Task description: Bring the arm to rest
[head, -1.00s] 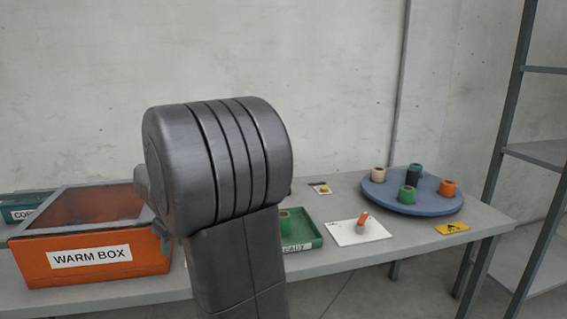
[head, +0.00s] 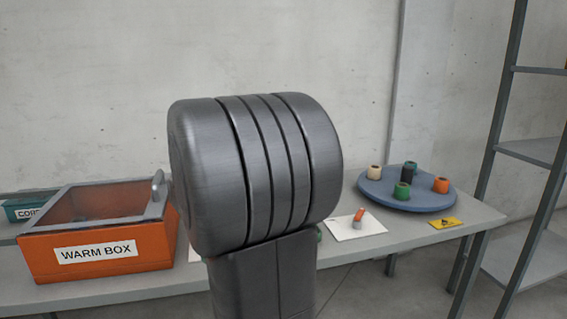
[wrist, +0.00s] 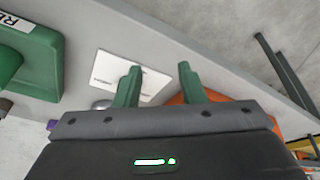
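My gripper (wrist: 160,74) shows in the wrist view with its two green fingers apart and nothing visibly held between them. Past the fingers are the grey table and a white card. In the head view my own dark grey arm link fills the middle and hides the gripper.
The orange warm box (head: 150,257) stands at the left of the table, with a grey handle (head: 158,187) upright at its right. A white card (head: 348,233) with an orange-tipped piece and a blue turntable (head: 420,203) with several spools are at the right. A green tray (wrist: 50,75) is mostly hidden in the head view.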

